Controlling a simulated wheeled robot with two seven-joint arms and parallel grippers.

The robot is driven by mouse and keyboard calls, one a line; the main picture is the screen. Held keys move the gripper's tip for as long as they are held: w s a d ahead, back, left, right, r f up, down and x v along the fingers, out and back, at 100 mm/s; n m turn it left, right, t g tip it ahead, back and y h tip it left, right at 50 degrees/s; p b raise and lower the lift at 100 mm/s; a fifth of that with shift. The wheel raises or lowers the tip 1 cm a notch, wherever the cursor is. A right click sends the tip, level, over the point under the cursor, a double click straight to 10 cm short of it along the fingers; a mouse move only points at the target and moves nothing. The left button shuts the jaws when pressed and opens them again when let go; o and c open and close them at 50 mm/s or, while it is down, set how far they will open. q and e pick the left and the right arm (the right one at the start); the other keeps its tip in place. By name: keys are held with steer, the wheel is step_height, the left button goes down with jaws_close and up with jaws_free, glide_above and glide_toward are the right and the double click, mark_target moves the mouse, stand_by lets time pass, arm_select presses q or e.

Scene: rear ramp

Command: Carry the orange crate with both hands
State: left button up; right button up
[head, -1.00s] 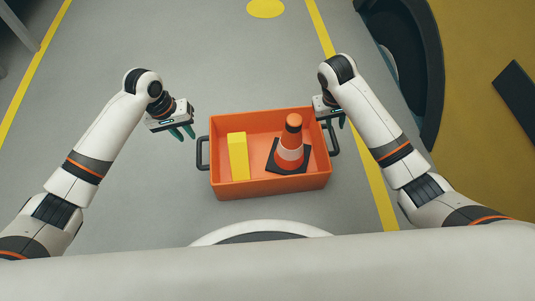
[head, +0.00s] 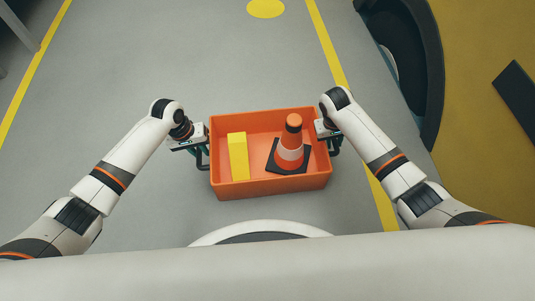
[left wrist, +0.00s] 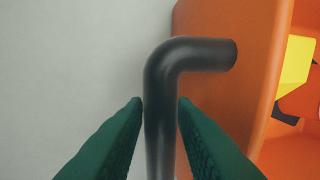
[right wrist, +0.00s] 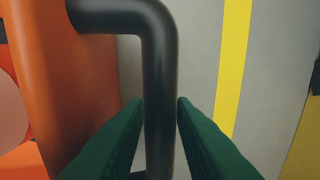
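The orange crate (head: 270,186) is in front of me in the middle of the head view, upright over the grey floor. It holds a yellow block (head: 238,157) and an orange-and-white cone (head: 291,143) on a black base. My left gripper (left wrist: 160,103) is shut on the crate's left black handle (left wrist: 195,54), with one finger on each side of the bar. My right gripper (right wrist: 160,103) is likewise shut on the right black handle (right wrist: 115,16). In the head view, the gripping points are partly hidden by the hands.
Yellow lines run along the floor on the left (head: 36,75) and right (head: 322,40). A yellow disc (head: 265,8) marks the floor ahead. A large mustard-yellow body with a dark wheel arch (head: 432,75) stands at the right. The floor beyond the crate is clear.

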arm_select(q)
jaws_close()
arm_select(e)
jaws_close()
stand_by(0.9)
arm_select(q)
steer(key=shift+w+r, duration=0.15)
steer(key=shift+r, duration=0.05)
arm_select(e)
steer(key=shift+w+r, duration=0.15)
steer(key=shift+r, duration=0.05)
